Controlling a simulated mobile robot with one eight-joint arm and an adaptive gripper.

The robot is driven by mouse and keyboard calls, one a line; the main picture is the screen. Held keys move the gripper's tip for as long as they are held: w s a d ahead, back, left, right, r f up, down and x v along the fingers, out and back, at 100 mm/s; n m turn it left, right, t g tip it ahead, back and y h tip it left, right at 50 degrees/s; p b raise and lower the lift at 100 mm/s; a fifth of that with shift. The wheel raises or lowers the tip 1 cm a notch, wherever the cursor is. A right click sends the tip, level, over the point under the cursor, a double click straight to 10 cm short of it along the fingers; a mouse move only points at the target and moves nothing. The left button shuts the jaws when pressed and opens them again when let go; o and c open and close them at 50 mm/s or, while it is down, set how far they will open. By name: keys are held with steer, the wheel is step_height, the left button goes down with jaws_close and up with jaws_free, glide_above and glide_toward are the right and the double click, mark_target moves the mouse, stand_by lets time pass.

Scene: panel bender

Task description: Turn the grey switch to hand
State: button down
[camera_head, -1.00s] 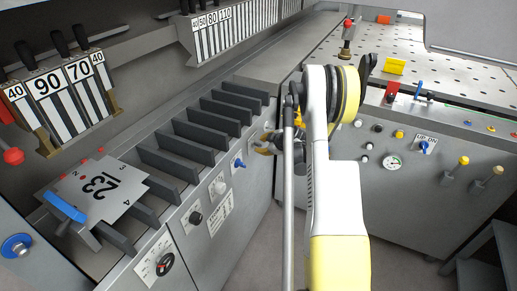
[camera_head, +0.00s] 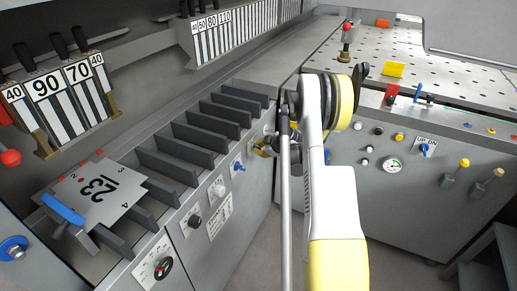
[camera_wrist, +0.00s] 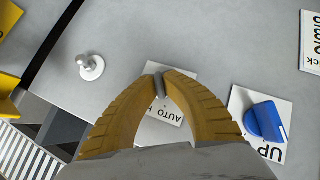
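The grey switch (camera_wrist: 160,86) stands on a white plate (camera_wrist: 164,120) whose visible lettering reads AUTO and part of an H. My gripper (camera_wrist: 160,77) has its two yellow-brown fingers brought together at the tips, with the grey switch pinched between them. The fingers cover part of the plate, so the rest of its lettering is hidden. In the head view, my gripper (camera_head: 264,148) is at the sloping front panel, beyond the blue switch. The grey switch is hidden there behind my gripper and arm.
A blue switch (camera_wrist: 265,122) on a plate marked UP is just right of my fingers. A small grey toggle (camera_wrist: 90,66) is to the upper left. In the head view, a black rotary selector (camera_head: 163,267) sits lower on the panel, and a perforated table (camera_head: 450,75) lies at right.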

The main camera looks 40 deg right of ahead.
steer(key=m+g+y, duration=0.1)
steer(key=y, duration=0.1)
steer(key=m+g+y, duration=0.1)
steer(key=y, duration=0.1)
steer(key=shift+d+f+m, duration=0.1)
steer(key=shift+m, duration=0.2)
steer(key=m+g+y+b, duration=0.1)
steer(key=y, duration=0.2)
steer(key=shift+m, duration=0.3)
steer(key=shift+m+y+b, duration=0.4)
steer(key=shift+y+b, duration=0.05)
steer(key=shift+y, duration=0.25)
steer(key=shift+g, duration=0.3)
steer(key=c, duration=1.5)
jaws_free()
steer(key=shift+c, duration=0.2)
